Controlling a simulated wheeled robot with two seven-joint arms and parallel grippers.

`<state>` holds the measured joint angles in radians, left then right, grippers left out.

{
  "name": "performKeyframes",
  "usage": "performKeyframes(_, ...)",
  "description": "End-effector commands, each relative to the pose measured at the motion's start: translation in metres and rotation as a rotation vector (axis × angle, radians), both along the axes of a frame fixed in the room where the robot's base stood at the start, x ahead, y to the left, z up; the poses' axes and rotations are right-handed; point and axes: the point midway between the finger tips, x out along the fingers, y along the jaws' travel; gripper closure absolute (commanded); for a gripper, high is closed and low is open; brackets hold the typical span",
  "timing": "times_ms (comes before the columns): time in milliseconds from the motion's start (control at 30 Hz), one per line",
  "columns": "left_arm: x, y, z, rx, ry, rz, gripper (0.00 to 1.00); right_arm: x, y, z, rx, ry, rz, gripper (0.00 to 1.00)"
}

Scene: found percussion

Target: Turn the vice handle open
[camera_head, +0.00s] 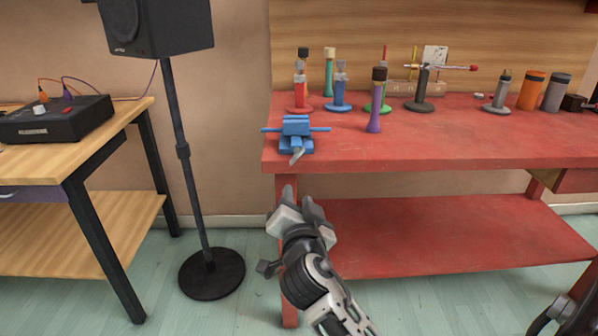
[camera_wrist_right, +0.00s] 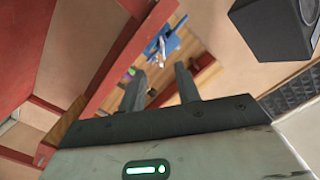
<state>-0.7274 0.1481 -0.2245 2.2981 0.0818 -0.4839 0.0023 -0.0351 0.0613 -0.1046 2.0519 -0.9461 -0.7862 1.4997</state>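The blue vice (camera_head: 296,126) sits on the front left corner of the red workbench (camera_head: 430,140). A blue bar sticks out on both sides of it. Its grey handle (camera_head: 297,155) hangs over the front edge, slightly tilted. In the right wrist view the vice (camera_wrist_right: 177,42) shows beyond the fingers, at the bench edge, with its handle (camera_wrist_right: 161,48) towards me. My right gripper (camera_head: 298,203) is below and in front of the vice, apart from it. In the right wrist view its fingers (camera_wrist_right: 158,82) are spread with nothing between them.
Several coloured tools on stands, a purple bottle (camera_head: 376,105) and an orange canister (camera_head: 531,90) stand on the bench behind. A lower red shelf (camera_head: 450,235) lies beneath. A black speaker (camera_head: 160,25) on a stand and a wooden table (camera_head: 130,112) are at left.

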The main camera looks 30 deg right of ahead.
Motion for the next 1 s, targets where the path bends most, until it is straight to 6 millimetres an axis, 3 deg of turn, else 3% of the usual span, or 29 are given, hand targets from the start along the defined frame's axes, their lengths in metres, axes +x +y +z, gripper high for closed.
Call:
performKeyframes(267, 0.0, 0.0, 0.002, -0.003, -0.002, 0.0, 0.64, 0.022, -0.02, 0.014, 0.03, -0.072, -0.046, 0.67)
performKeyframes(700, -0.001, 0.0, 0.003, -0.003, 0.005, 0.002, 0.64, 0.102, -0.069, 0.013, 0.032, -0.068, -0.044, 0.67)
performKeyframes(1000, 0.001, 0.001, 0.003, -0.003, 0.003, 0.003, 0.64, 0.135, -0.088, 0.012, 0.033, -0.067, -0.042, 0.67)
